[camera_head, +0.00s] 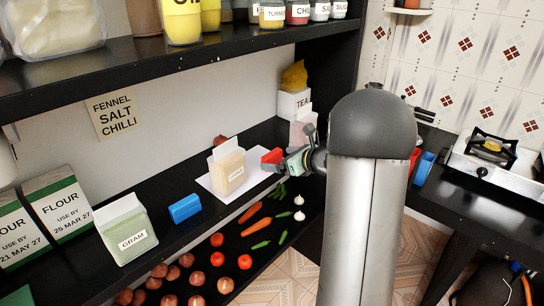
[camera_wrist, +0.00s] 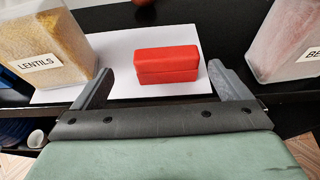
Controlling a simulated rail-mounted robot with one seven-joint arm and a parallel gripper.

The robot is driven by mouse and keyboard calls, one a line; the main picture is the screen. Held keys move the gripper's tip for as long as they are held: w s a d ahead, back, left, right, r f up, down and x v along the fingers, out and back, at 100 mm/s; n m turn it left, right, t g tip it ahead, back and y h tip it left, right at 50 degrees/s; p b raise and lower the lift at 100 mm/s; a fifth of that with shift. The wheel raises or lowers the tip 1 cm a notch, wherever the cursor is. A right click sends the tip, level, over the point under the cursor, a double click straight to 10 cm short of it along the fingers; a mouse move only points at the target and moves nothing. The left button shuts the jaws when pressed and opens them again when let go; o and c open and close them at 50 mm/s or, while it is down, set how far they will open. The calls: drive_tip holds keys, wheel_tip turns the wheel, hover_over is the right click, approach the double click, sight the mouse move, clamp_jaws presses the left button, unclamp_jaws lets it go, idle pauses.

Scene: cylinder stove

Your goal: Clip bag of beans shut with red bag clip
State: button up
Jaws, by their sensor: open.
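The red bag clip (camera_wrist: 167,64) lies on a white sheet in the wrist view, and it also shows in the head view (camera_head: 271,156). My gripper (camera_wrist: 159,70) is open, with one finger on each side of the clip and gaps at both ends. In the head view my gripper (camera_head: 283,159) is at the clip's right. The beans bag (camera_wrist: 284,40), pinkish with a partly cut-off "BE" label, stands to the right in the wrist view. In the head view a pinkish bag (camera_head: 301,130) shows behind my gripper, partly hidden by my arm.
The lentils bag (camera_wrist: 45,48) stands close on the left, on the white sheet (camera_wrist: 122,45). Vegetables (camera_head: 255,225) cover the lower shelf. An upper shelf (camera_head: 150,72) overhangs the counter.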

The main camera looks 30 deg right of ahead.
sight(275, 156)
drive_tip(key=x, duration=0.2)
drive_tip(key=p+x, duration=0.1)
drive_tip(key=x, duration=0.2)
drive_tip(key=shift+w+d+r+p, duration=0.1)
drive_tip(key=shift+w+d+p, duration=0.1)
drive_tip(key=shift+w+p, duration=0.25)
drive_tip(key=shift+w+a+f, duration=0.15)
drive_tip(key=shift+w+f, duration=0.1)
drive_tip(key=shift+w, duration=0.2)
drive_tip(key=c, duration=1)
